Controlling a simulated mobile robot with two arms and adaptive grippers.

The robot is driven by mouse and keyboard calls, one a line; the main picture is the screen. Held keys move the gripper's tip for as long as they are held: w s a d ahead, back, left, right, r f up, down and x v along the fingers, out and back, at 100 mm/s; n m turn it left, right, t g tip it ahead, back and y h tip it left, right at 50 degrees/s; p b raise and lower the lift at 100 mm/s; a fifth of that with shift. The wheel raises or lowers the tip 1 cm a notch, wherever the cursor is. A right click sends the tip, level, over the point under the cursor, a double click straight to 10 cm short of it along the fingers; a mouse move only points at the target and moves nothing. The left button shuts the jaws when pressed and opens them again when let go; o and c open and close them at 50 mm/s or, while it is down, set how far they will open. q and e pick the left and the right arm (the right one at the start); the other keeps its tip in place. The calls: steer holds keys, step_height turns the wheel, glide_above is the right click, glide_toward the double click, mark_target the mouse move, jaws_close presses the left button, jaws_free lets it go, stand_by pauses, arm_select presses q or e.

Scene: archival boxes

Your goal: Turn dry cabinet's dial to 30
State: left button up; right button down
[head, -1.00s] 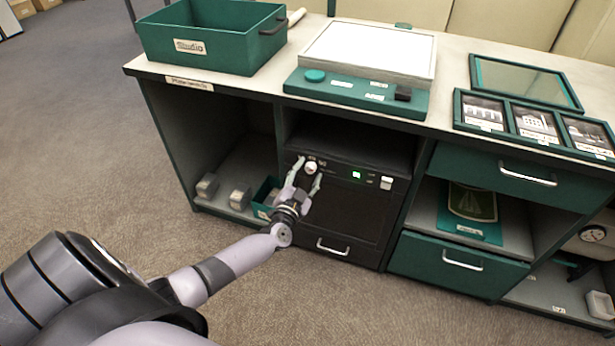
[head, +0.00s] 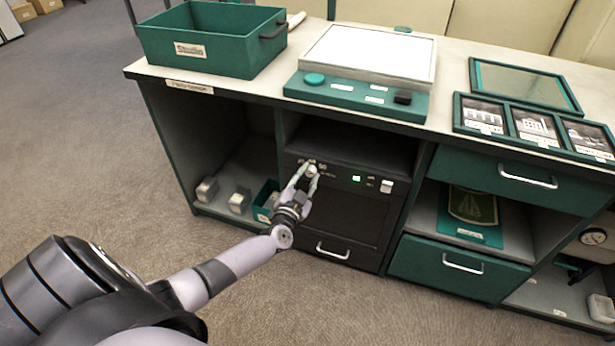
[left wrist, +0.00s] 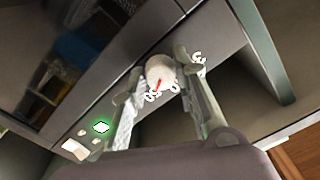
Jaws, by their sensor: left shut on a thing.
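The dry cabinet (head: 343,215) is a black unit with a dark door, set in the middle of the bench. Its pale round dial (head: 312,169) is at the upper left of its front panel. My left gripper (head: 311,174) is shut on the dial, one finger on each side. In the left wrist view the dial (left wrist: 160,70) sits between the fingertips of my left gripper (left wrist: 158,70). Its red mark points down toward the printed numbers, seemingly near 50; a number starting with 3 is further right, partly hidden by a finger. My right gripper is not in view.
A green light (head: 356,178) and a white switch (head: 386,186) are on the same panel, right of the dial. A handle (head: 333,250) is below the door. A small green bin (head: 262,205) stands in the open bay to the left. The floor in front is clear.

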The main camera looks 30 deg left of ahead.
arm_select(q)
steer(key=shift+n, duration=0.3)
jaws_close()
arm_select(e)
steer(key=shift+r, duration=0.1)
arm_select(q)
steer(key=n+p, duration=0.1)
steer(key=n, duration=0.1)
steer(key=shift+n, duration=0.4)
steer(key=n, duration=0.9)
steer(key=n+b, duration=0.1)
steer(key=n, duration=0.4)
steer(key=shift+d+f, duration=0.1)
steer(key=n+b, duration=0.1)
steer(key=n, duration=0.4)
steer(key=shift+b, duration=0.4)
steer(key=shift+n, duration=0.9)
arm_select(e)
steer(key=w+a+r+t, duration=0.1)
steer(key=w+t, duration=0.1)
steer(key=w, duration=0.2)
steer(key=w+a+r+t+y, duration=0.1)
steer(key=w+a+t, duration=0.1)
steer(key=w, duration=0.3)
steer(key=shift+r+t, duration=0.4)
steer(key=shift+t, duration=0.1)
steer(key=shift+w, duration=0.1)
